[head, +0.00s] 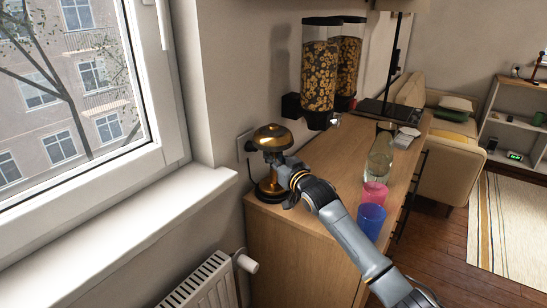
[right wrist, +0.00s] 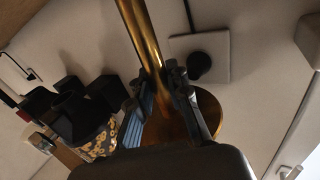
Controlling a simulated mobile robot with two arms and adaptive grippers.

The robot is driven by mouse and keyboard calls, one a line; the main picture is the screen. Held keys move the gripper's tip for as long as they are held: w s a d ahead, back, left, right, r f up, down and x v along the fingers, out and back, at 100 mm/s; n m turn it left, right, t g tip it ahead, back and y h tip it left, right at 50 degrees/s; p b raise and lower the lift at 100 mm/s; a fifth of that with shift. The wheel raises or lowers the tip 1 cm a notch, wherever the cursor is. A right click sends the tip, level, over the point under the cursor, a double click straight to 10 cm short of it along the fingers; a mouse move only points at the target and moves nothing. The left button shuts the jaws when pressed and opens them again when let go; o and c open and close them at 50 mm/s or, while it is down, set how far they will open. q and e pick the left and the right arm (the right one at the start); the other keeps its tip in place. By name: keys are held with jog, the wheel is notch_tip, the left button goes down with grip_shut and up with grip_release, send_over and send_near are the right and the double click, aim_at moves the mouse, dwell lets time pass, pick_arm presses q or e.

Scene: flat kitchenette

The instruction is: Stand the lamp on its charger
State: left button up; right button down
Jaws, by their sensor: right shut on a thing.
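The brass-coloured lamp (head: 271,132), with its domed shade on top, stands about upright at the near-left end of the wooden counter. My right gripper (head: 277,160) is shut on its stem, below the shade. In the right wrist view my right gripper (right wrist: 160,88) closes around the golden stem, with the lamp's round shade (right wrist: 207,112) behind the fingers. A dark round foot (head: 268,190) shows at counter level under the lamp. I cannot tell the charger from the lamp's foot there, nor whether they touch. My left gripper is not in view.
A wall socket (head: 243,147) with a dark plug and cable is just behind the lamp. Cereal dispensers (head: 320,75) hang on the wall to its right. A blue cup (head: 371,222), a pink cup (head: 374,194) and a glass bottle (head: 380,158) stand along the counter's right edge.

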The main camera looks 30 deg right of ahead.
jog(key=shift+r+p, duration=0.25)
jog(key=shift+p, duration=0.05)
jog(key=shift+f+b, duration=0.3)
jog(key=shift+f, duration=0.3)
dwell(0.6)
jog(key=c, duration=1.5)
grip_release()
jog(key=shift+c, duration=0.2)
jog(key=shift+f, duration=0.25)
jog(key=shift+s+a+r+p, duration=0.1)
jog(key=shift+s+p, duration=0.45)
jog(key=shift+s, duration=0.2)
jog(key=shift+s+a+r+p, duration=0.1)
jog(key=shift+s+p, duration=0.4)
jog(key=shift+s, duration=0.2)
jog(key=s+p, duration=0.4)
jog(key=s, duration=0.4)
jog(key=shift+a+p, duration=0.25)
jog(key=shift+p, duration=0.05)
jog(key=shift+s, duration=0.1)
